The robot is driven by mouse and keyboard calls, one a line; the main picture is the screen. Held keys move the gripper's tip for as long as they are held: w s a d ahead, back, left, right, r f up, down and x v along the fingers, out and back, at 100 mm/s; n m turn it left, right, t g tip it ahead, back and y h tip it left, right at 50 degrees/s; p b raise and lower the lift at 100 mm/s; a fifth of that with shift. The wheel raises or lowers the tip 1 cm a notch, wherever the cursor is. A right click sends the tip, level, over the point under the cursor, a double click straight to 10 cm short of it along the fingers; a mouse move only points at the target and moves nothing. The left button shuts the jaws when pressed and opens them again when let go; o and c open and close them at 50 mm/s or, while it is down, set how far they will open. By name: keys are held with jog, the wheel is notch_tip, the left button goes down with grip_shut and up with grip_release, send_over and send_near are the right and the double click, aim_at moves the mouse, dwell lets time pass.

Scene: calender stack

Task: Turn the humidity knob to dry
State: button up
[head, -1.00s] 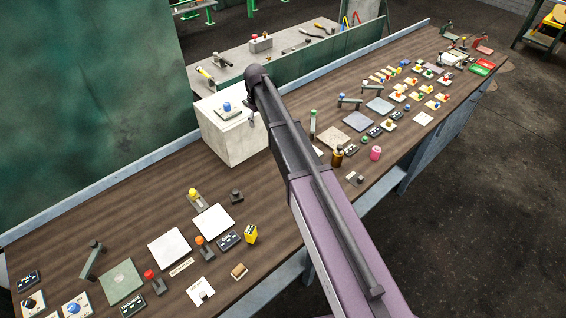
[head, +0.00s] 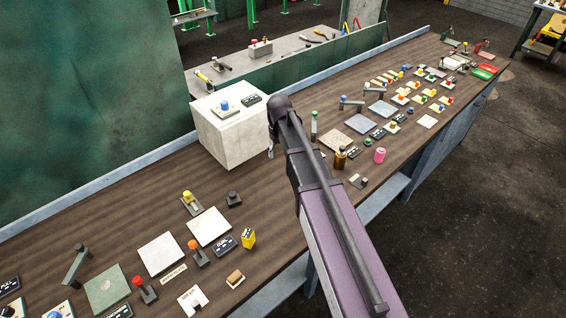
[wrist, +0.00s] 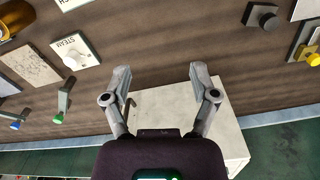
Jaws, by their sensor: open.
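I cannot read which control is the humidity knob. A blue knob on a light plate (head: 225,106) sits on top of a white box, beside a dark label (head: 251,99). Another blue knob plate (head: 60,311) and a black knob plate (head: 12,309) are cut off at the lower left of the head view. My gripper (wrist: 161,76) is open and empty in the wrist view, its two fingers wide apart above the bench and the white box. In the head view my arm mostly hides it, near the box's right side.
The white box (head: 232,143) stands at the back of the brown bench (head: 100,215). Several coloured knobs, a pink can (head: 380,155) and a brown jar (head: 340,160) stand to the right.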

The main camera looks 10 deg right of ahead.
jog(key=shift+s+d+f+b, duration=0.3)
jog(key=shift+s+f, duration=0.1)
jog(key=shift+s, duration=0.1)
jog(key=shift+s+d+f+b, duration=0.2)
jog(key=shift+s+d+f, duration=0.05)
jog(key=shift+s+f, duration=0.2)
jog(key=shift+r, duration=0.1)
jog(key=s+d+f+m+b, duration=0.1)
jog(key=s+d+m, duration=0.1)
jog(key=s, duration=0.6)
jog(key=s+d+f+m+b, duration=0.1)
jog(key=s+d+m, duration=0.1)
jog(key=s+d, duration=0.3)
jog(key=s, duration=0.4)
jog(key=shift+s+d, duration=0.15)
jog(key=shift+d, duration=0.15)
